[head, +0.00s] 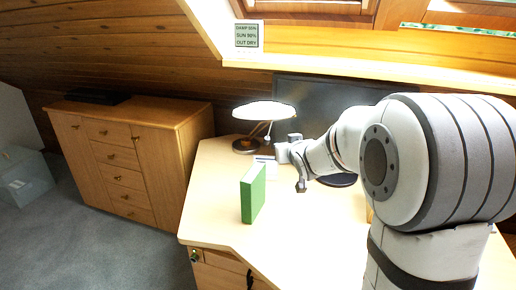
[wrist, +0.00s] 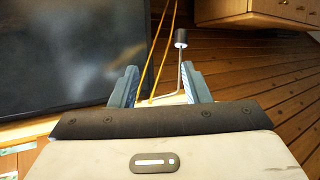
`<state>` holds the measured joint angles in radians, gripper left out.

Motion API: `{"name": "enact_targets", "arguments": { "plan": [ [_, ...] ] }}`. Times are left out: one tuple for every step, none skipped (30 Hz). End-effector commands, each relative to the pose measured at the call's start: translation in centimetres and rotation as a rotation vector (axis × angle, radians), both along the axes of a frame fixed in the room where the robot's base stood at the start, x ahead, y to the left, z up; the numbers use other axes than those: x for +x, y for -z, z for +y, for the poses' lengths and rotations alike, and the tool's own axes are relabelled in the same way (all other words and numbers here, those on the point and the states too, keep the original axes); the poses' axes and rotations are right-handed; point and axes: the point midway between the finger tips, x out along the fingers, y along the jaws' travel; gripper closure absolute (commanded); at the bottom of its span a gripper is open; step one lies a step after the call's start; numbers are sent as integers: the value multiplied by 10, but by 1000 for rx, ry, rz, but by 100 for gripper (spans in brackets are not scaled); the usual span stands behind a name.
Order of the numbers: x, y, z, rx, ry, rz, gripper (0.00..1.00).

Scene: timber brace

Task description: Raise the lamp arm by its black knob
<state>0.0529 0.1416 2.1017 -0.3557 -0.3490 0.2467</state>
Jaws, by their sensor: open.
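The desk lamp (head: 264,111) stands at the back left of the desk, with a wide white shade and a dark round base (head: 245,146). In the wrist view, two thin brass-coloured lamp rods (wrist: 162,50) run up between my fingers. The black knob (wrist: 181,37) sits on the end of a pale rod, beyond my fingertips and right of the brass rods. My gripper (wrist: 160,85) is open, with nothing clamped between its fingers. In the head view, my gripper (head: 282,152) is just right of the lamp; the knob cannot be made out there.
A green book (head: 253,193) stands upright on the desk (head: 215,215), in front of the lamp. A dark screen (head: 312,95) is behind my arm and fills the left of the wrist view (wrist: 70,50). A wooden cabinet (head: 130,150) stands left of the desk.

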Motion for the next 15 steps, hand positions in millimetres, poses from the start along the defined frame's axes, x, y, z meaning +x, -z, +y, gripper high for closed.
{"name": "enact_targets", "arguments": {
  "plan": [
    [19,24,4,14,-29,-53,57],
    [28,29,7,23,-49,-87,57],
    [39,35,11,35,-73,-130,57],
    [47,39,14,45,-92,-160,57],
    [53,43,16,54,-109,-188,57],
    [60,48,20,64,-131,-221,57],
    [64,50,22,74,-145,-243,57],
    [68,53,24,81,-159,-262,57],
    [71,55,27,88,-174,-284,57],
    [74,57,28,94,-184,-296,57],
    [75,57,29,99,-190,-306,57],
    [77,57,31,104,-199,-319,57],
    [79,57,31,106,-203,-323,57],
    [80,57,32,108,-206,-326,57],
    [83,57,33,109,-208,-329,57]
  ]
}}
